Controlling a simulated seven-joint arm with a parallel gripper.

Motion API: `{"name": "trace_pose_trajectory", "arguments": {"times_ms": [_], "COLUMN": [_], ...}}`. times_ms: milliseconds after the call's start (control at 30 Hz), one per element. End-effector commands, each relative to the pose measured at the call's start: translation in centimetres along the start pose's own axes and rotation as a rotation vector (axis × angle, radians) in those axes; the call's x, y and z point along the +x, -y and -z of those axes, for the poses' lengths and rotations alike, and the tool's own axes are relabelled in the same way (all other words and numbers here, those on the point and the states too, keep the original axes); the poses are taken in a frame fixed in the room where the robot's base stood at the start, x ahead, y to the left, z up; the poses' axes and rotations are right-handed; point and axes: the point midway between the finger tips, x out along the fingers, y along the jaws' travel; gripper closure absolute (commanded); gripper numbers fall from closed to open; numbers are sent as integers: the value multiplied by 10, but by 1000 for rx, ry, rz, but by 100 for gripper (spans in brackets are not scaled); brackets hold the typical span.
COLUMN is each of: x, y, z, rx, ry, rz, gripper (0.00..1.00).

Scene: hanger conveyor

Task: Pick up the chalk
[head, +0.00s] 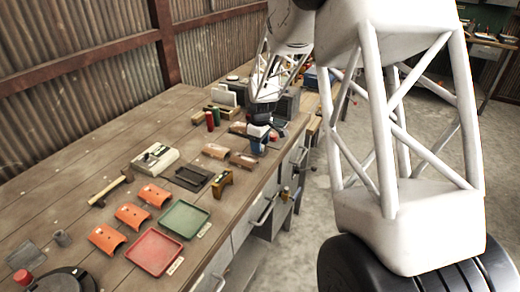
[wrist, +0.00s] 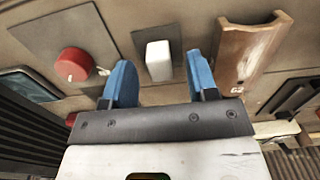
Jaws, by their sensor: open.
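A short white block (wrist: 158,60), which looks like the chalk, lies on a dark grey plate in the wrist view. My gripper (wrist: 160,78) is open, with its two blue fingers apart and nothing held between them. The block shows just beyond the fingertips, roughly in line with the gap; I cannot tell the height between them. In the head view my gripper (head: 257,146) is over the right edge area of the bench. I cannot make out the chalk in that view; my arm may hide it.
In the wrist view a red knob (wrist: 74,65) is left of the block and a brown grooved wooden piece (wrist: 246,52) is right. Trays and orange pieces (head: 132,215) are nearer; bare bench lies left.

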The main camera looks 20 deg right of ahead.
Motion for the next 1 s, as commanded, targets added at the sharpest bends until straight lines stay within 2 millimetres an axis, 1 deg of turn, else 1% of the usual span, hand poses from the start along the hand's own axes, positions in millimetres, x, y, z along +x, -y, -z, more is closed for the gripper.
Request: {"name": "trace_pose_trajectory", "arguments": {"times_ms": [33,100,200,733,767,1000], "x": [6,11,14,15,15,14], "y": [0,0,0,0,0,0], "z": [0,0,0,0,0,0], "rx": [0,0,0,0,0,0], "ry": [1,0,0,-1,-1,-1], "rz": [1,1,0,-1,-1,-1], "gripper": [47,47,47,47,48,85]}}
